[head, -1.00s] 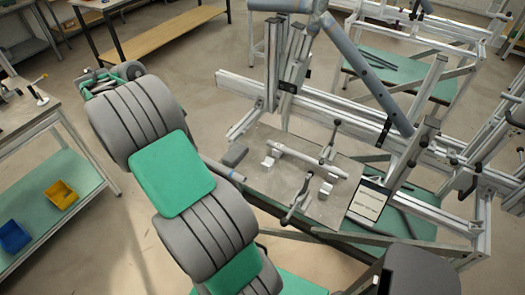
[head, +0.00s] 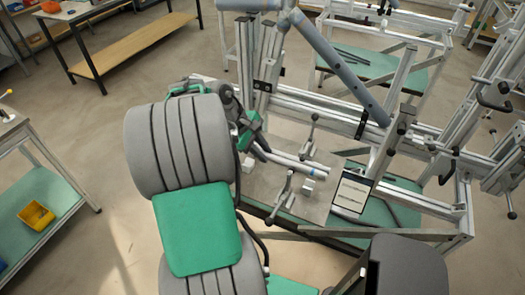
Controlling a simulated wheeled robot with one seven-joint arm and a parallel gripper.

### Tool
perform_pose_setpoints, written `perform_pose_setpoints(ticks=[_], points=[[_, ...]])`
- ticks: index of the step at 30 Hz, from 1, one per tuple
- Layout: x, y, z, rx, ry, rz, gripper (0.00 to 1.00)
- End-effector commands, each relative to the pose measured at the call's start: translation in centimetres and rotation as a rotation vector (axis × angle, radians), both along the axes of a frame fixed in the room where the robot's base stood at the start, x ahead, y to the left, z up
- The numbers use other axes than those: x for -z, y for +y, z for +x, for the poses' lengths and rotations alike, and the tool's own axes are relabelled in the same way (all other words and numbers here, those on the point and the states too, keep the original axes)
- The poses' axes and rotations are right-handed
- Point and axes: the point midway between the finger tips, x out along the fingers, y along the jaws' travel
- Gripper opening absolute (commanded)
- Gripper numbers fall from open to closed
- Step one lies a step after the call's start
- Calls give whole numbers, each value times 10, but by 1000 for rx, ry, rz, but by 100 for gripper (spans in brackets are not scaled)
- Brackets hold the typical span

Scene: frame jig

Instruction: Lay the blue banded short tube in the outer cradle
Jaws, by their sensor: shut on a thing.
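My gripper (head: 260,149) shows past the right side of my arm, its dark fingers shut on a pale grey short tube (head: 288,161). The tube sticks out to the right, with a blue band (head: 304,169) near its right end. It lies over the jig plate, close to the small white blocks of the outer cradle (head: 308,187). The other white block (head: 247,166) is partly covered by my arm. I cannot tell whether the tube touches the blocks. The tube's left end is hidden by the gripper.
Two toggle clamps stand by the cradles, one behind (head: 311,135) and one in front (head: 282,196). A large grey frame tube (head: 340,68) slants above the jig. A printed panel (head: 353,191) stands right of the plate (head: 317,207).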

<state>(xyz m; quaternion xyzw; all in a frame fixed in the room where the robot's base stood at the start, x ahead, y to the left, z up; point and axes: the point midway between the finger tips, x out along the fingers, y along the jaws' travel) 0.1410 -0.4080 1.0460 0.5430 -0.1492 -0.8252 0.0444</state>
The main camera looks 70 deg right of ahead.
Motion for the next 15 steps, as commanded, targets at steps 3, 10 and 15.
perform_pose_setpoints(ticks=[3, 10, 15], points=[[13, 0, 0, 1, 0, -1, 0], [31, -1, 1, 0, -1, -1, 0], [42, 0, 0, 0, 0, 0, 0]])
